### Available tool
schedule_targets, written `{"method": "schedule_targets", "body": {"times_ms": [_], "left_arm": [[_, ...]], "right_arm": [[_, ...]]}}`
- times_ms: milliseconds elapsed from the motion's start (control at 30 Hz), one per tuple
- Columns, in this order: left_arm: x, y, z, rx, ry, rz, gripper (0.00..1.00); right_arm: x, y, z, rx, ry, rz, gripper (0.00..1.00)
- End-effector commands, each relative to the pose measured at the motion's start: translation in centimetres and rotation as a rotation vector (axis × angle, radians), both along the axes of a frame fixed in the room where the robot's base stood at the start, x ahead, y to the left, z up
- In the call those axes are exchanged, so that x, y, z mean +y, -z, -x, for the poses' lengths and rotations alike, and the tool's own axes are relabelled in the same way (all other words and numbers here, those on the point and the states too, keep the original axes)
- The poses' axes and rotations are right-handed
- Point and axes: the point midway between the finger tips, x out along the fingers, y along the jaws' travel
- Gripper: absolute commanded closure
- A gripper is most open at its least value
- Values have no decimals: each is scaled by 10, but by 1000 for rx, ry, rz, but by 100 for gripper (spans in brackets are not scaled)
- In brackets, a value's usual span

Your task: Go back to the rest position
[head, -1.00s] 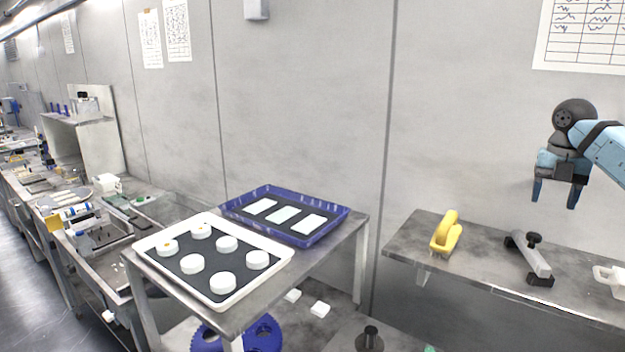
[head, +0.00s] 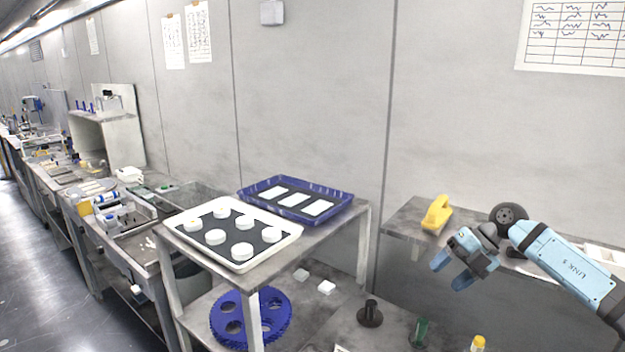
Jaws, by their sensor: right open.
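My right gripper (head: 452,270) is at the right of the head view, in front of the right-hand bench. Its two blue fingers are apart and point down and left, with nothing between them. The arm comes in from the right edge. My left gripper is not in view. A yellow handled tool (head: 437,214) stands on the bench just behind and above the gripper, apart from it in the picture. The arm hides part of the bench.
A metal table holds a white tray (head: 294,231) with several white round pieces and a blue tray (head: 349,206) with white rectangular pieces. A blue toothed disc (head: 277,315) lies on its lower shelf. A dark spindle (head: 370,313) stands low. Floor (head: 60,290) is clear at left.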

Motion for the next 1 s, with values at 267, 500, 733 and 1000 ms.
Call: {"method": "schedule_targets", "body": {"times_ms": [267, 500, 733, 1000], "left_arm": [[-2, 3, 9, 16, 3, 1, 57], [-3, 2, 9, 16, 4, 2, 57], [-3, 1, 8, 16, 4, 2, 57], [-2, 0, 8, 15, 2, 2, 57]], "right_arm": [[145, 69, 65, -8, 80, -684, 40], [184, 104, 111, 73, 489, -1131, 40], [167, 170, 163, 250, 1074, -1306, 40], [137, 273, 272, 572, 1746, -1157, 40]]}}
